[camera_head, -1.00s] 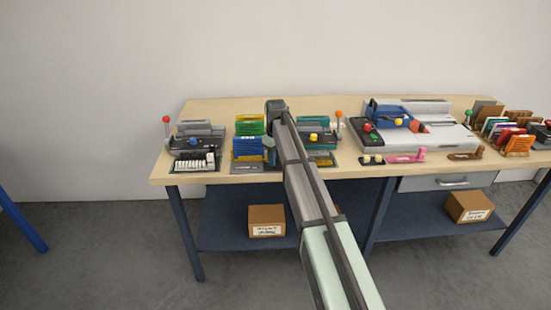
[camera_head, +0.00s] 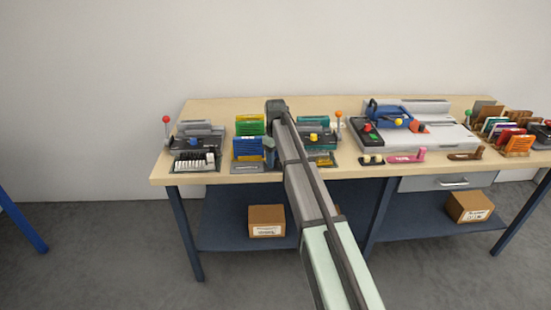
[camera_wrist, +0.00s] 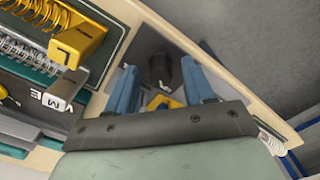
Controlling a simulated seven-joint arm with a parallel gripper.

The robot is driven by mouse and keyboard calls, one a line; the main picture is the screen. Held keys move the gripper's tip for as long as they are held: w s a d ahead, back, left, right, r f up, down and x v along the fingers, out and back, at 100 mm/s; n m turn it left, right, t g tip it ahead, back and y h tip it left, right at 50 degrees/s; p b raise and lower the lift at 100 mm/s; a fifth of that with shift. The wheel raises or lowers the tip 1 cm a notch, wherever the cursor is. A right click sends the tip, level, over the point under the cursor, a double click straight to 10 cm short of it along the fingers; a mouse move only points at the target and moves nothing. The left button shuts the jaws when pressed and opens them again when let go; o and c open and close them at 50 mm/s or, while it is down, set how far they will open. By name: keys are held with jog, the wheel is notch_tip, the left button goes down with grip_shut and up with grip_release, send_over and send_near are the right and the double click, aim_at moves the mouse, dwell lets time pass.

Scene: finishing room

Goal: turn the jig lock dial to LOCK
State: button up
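In the wrist view, a black dial knob (camera_wrist: 160,68) stands on a dark plate (camera_wrist: 138,48) near the table edge. A small white mark shows near its lower end. My gripper (camera_wrist: 160,72) is open, with one blue finger on each side of the knob. A gap shows between the knob and each finger; I cannot tell the height difference. A yellow piece (camera_wrist: 163,101) shows between the finger bases. No LOCK marking is readable. In the head view, my gripper (camera_head: 269,150) is over the front of the bench, and my arm hides the dial.
A teal machine (camera_head: 316,134) stands beside my arm; its yellow part (camera_wrist: 76,38) is close left of the fingers in the wrist view. A grey machine (camera_head: 198,142), card rack (camera_head: 248,148) and larger press (camera_head: 412,130) stand on the bench (camera_head: 232,107).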

aim_at(276, 159)
notch_tip(276, 159, up, 14)
dwell(0.8)
jog(key=shift+f, duration=0.15)
jog(key=s+d+f+m+g+h, duration=0.1)
jog(key=s+d+f, duration=0.3)
jog(key=s+f, duration=0.7)
jog(key=s+d+f+m+g, duration=0.1)
jog(key=s+d+f, duration=0.3)
jog(key=f, duration=1.2)
jog(key=s+d+f+m+g+h, duration=0.1)
jog(key=s+d+f, duration=0.2)
jog(key=s+f, duration=0.9)
jog(key=s+f+m+g, duration=0.1)
jog(key=s+f+m, duration=0.1)
jog(key=s+f, duration=0.5)
jog(key=s+f+m+g+y, duration=0.1)
jog(key=s+f, duration=0.5)
jog(key=s, duration=1)
jog(key=s+f+m+g+y, duration=0.1)
jog(key=s+f+m, duration=0.2)
jog(key=s+f, duration=0.4)
jog(key=s, duration=0.5)
jog(key=shift+s+d+f+g, duration=0.15)
jog(key=shift+s+f+g, duration=0.2)
jog(key=shift+g, duration=0.05)
